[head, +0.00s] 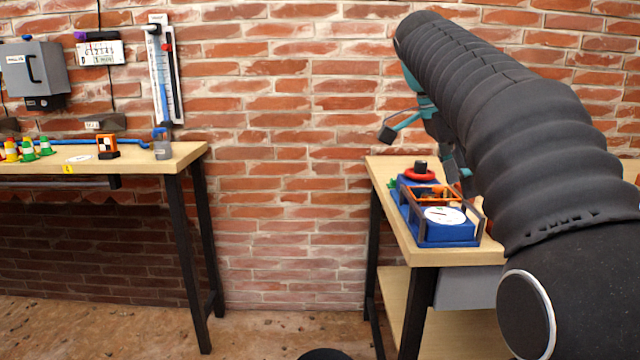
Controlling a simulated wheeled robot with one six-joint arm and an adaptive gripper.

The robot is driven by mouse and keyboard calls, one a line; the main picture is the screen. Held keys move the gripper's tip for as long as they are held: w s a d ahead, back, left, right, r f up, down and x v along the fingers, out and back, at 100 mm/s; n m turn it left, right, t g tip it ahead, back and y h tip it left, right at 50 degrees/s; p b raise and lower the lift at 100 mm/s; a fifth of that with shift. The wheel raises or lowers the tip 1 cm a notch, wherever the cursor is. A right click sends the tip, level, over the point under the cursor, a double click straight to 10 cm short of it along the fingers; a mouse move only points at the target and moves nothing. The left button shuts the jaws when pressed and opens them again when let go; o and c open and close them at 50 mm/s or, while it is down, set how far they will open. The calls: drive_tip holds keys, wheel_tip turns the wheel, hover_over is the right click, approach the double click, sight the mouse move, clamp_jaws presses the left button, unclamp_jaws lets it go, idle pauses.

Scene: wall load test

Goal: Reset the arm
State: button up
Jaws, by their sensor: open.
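My arm, in a dark ribbed sleeve, reaches from the lower right up across the right of the head view. My gripper (424,153), with teal links and dark fingertips, hangs below the sleeve's far end. It is open, with one finger spread to the left and the other partly hidden by the sleeve. I see nothing between the fingers. In the picture it lies above the right bench (440,255), close over a blue device (446,233) with an orange part, a white dial and a red ring; the exact gap cannot be told.
A left bench (188,155) holds small green and yellow cones (28,150), an orange-and-white block (107,147) and a grey clamp-like piece (162,146). A grey box (36,75) and a tall gauge (166,75) hang on the brick wall. Floor between the benches looks clear.

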drive_tip(key=s+a+f+n+t+y, duration=0.2)
drive_tip(key=s+a+f+n+t, duration=0.1)
drive_tip(key=s+f+n, duration=0.6)
drive_tip(key=s+a+f+n+t+y, duration=0.2)
drive_tip(key=s+a+f+n, duration=0.2)
drive_tip(key=s+f+n, duration=0.5)
drive_tip(key=s+f, duration=0.3)
drive_tip(key=f, duration=0.4)
drive_tip(key=shift+f+t, duration=0.15)
drive_tip(key=shift+t, duration=0.25)
